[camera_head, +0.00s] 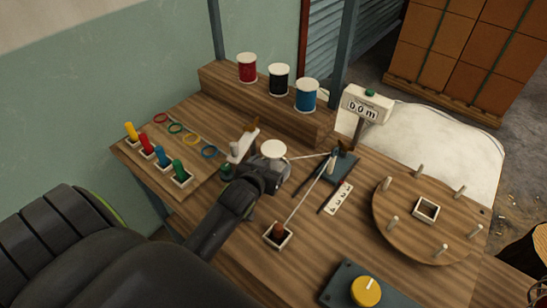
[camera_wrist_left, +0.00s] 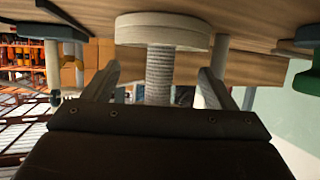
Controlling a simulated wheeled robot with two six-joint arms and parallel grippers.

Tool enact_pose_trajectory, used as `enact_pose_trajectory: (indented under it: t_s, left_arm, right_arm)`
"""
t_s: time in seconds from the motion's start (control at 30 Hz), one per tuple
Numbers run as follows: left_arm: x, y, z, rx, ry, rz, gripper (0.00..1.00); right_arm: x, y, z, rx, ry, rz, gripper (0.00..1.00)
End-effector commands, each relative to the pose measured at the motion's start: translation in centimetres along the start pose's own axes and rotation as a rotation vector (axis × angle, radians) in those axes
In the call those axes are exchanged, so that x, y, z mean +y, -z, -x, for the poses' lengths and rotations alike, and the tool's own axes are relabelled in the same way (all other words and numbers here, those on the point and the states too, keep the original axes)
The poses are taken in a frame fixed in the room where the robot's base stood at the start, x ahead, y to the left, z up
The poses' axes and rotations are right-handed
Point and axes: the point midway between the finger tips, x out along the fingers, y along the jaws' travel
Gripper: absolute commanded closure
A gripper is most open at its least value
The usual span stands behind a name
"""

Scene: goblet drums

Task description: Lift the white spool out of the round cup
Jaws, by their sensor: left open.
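The white spool (camera_head: 273,150) shows its round white top in the head view, at the middle of the wooden bench. Its ribbed grey shaft (camera_wrist_left: 160,75) shows in the upside-down left wrist view. A wide pale round piece (camera_wrist_left: 162,30) at the shaft's bench end looks like the round cup; the head view hides it. My left gripper (camera_head: 273,165) is open at the spool, below its top. In the wrist view, one finger shows on each side of the shaft, with gaps visible between. My right gripper is not in view.
Red, black and blue thread spools (camera_head: 279,80) stand on a raised shelf behind. A counter box (camera_head: 366,103) and a round pegged board (camera_head: 430,218) are to the right. Coloured pegs (camera_head: 157,152) stand at the left. A yellow knob (camera_head: 365,291) is at the front.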

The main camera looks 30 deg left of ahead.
Motion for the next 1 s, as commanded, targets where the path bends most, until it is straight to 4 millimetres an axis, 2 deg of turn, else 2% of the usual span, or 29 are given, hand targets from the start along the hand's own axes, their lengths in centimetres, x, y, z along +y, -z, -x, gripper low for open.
enact_pose_trajectory:
  t_s: [0.2,0.5,0.9,1.0]
  left_arm:
    - [0.0,0.1,-2.2,0.000,0.000,-0.002,0.21]
    - [0.0,0.0,-2.6,0.000,0.000,-0.001,0.21]
    - [0.0,0.0,-2.5,-0.001,0.000,0.000,0.72]
    - [0.0,0.1,-2.5,0.001,-0.001,0.000,0.74]
  right_arm:
    - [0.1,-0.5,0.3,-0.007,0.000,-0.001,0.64]
    - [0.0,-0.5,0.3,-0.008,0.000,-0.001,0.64]
    - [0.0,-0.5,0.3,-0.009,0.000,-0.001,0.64]
    - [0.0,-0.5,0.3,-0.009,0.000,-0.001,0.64]
